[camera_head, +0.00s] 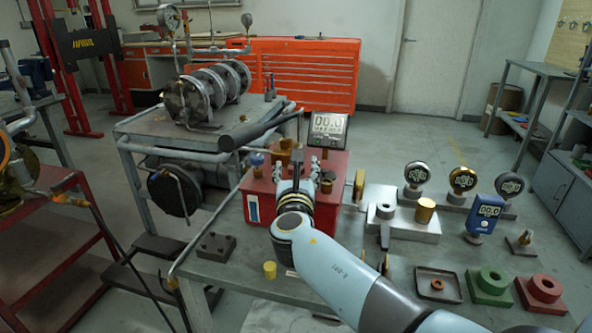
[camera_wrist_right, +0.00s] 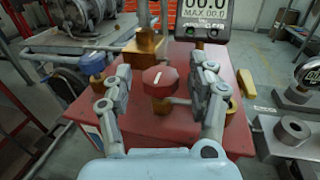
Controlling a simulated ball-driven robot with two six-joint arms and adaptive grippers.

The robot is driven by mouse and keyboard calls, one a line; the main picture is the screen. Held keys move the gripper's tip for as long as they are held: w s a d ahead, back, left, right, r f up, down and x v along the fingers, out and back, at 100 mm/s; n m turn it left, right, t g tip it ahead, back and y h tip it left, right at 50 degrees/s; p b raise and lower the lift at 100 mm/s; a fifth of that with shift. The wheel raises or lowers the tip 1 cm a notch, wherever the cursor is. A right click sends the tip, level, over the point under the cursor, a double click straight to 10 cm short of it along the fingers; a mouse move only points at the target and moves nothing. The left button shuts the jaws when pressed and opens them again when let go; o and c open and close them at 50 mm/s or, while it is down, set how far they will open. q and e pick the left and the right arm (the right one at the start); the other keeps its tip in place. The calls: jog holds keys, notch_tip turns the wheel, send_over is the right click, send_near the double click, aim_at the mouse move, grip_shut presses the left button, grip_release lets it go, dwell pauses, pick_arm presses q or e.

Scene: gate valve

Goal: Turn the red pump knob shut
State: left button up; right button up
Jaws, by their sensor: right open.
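The red pump knob (camera_wrist_right: 158,78), with a white mark on its face, sits on a brass stem at the front of the red pump block (camera_wrist_right: 238,133) in the right wrist view. My right gripper (camera_wrist_right: 162,88) is open, with one finger on each side of the knob and visible gaps between. I cannot tell how far the fingertips reach past it. In the head view my right gripper (camera_head: 298,172) is over the red pump block (camera_head: 262,200) and hides the knob. My left gripper is not in view.
A digital gauge (camera_head: 327,124) reading 00.0 stands behind the block. A dark pump handle (camera_head: 255,130) slopes at the block's left. Dial gauges (camera_head: 463,180), a brass weight (camera_head: 425,210) and a green block (camera_head: 488,285) stand right.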

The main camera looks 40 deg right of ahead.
jog(key=v, duration=0.7)
jog(key=shift+s+a, duration=0.2)
